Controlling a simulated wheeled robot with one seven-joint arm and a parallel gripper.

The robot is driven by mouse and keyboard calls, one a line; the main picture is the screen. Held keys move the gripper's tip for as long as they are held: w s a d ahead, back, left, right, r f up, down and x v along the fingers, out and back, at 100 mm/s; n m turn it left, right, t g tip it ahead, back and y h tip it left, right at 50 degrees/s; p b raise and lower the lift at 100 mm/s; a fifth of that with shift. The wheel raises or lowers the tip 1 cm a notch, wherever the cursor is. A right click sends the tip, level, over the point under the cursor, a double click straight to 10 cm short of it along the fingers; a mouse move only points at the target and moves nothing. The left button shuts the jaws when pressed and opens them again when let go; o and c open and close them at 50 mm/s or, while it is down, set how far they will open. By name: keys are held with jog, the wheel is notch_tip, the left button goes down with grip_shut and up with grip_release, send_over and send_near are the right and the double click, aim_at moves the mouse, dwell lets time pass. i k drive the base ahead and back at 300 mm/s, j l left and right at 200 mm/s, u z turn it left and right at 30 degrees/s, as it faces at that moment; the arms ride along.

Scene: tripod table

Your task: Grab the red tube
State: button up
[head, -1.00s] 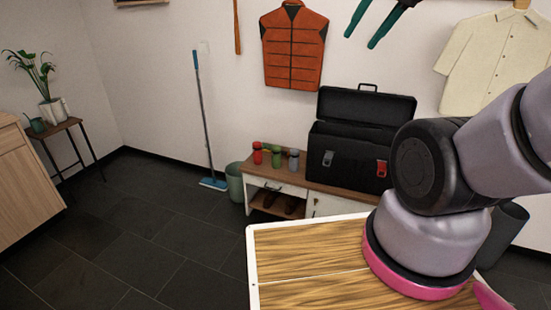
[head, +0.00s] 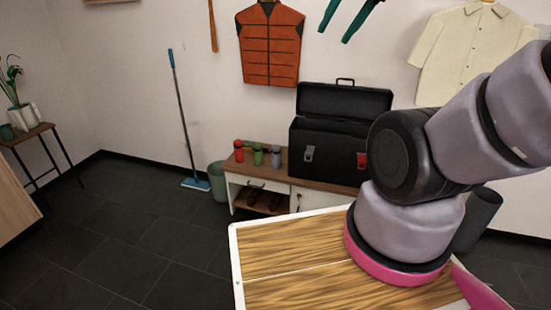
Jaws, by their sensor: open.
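The red tube (head: 239,151) is a small upright cylinder with a dark top. It stands at the left end of a low wooden-topped bench (head: 288,179) against the back wall. Two green tubes (head: 257,156) and a grey tube (head: 276,157) stand just to its right. My arm's thick grey links fill the right side of the head view, but my gripper is outside the picture. Nothing blocks my view of the red tube.
A black open toolbox (head: 335,135) stands on the bench right of the tubes. A wood-topped surface with a white rim (head: 236,262) lies in front, near my arm. A green bin (head: 217,175) and a blue mop (head: 196,184) stand left of the bench. Dark floor is clear at left.

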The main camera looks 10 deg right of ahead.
aim_at(239, 146)
jog(key=i+j+z, duration=0.4)
jog(key=i+j, duration=1.45)
